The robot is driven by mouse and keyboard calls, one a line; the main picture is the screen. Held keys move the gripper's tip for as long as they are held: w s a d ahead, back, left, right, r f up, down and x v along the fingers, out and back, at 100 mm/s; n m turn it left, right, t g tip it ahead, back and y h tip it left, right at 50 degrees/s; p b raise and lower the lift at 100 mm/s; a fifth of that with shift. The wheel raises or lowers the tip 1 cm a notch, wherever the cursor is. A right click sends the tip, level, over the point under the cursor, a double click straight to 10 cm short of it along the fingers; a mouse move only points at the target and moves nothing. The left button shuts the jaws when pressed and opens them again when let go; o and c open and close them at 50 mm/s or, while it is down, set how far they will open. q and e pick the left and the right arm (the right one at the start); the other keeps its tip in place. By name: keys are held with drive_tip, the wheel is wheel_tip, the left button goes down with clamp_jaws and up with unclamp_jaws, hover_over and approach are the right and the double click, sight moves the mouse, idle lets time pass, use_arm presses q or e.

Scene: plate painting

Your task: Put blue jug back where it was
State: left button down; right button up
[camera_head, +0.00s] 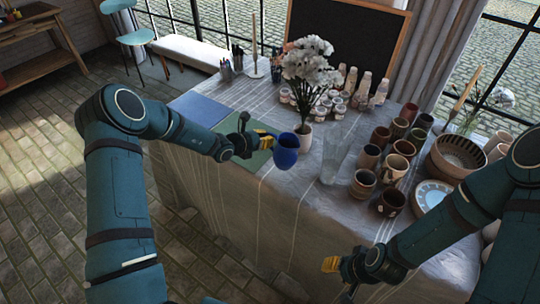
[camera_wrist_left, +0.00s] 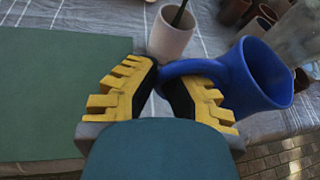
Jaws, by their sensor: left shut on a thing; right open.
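The blue jug (camera_head: 287,147) is near the front edge of the table, to the right of the green mat (camera_head: 250,158). My left gripper (camera_head: 268,139) is shut on the jug's handle. In the left wrist view the yellow-padded fingers (camera_wrist_left: 162,88) are around the handle, and the jug (camera_wrist_left: 262,75) extends to the right, its opening facing right in that picture. I cannot tell whether its base touches the cloth. My right gripper (camera_head: 338,268) is open and empty, low beside the front side of the table.
A white vase with flowers (camera_head: 304,138) stands just behind the jug. A clear glass vessel (camera_head: 332,158) stands to its right. Several brown cups (camera_head: 364,182), a patterned bowl (camera_head: 455,156) and a plate (camera_head: 432,195) crowd the right side. A blue mat (camera_head: 200,110) lies at left.

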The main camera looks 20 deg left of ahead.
use_arm(q)
wheel_tip(320, 180, down, 6)
drive_tip(key=shift+r+b, duration=0.1)
drive_tip(key=shift+b, duration=0.2)
drive_tip(key=c, duration=1.1)
unclamp_jaws()
drive_tip(key=shift+c, duration=0.2)
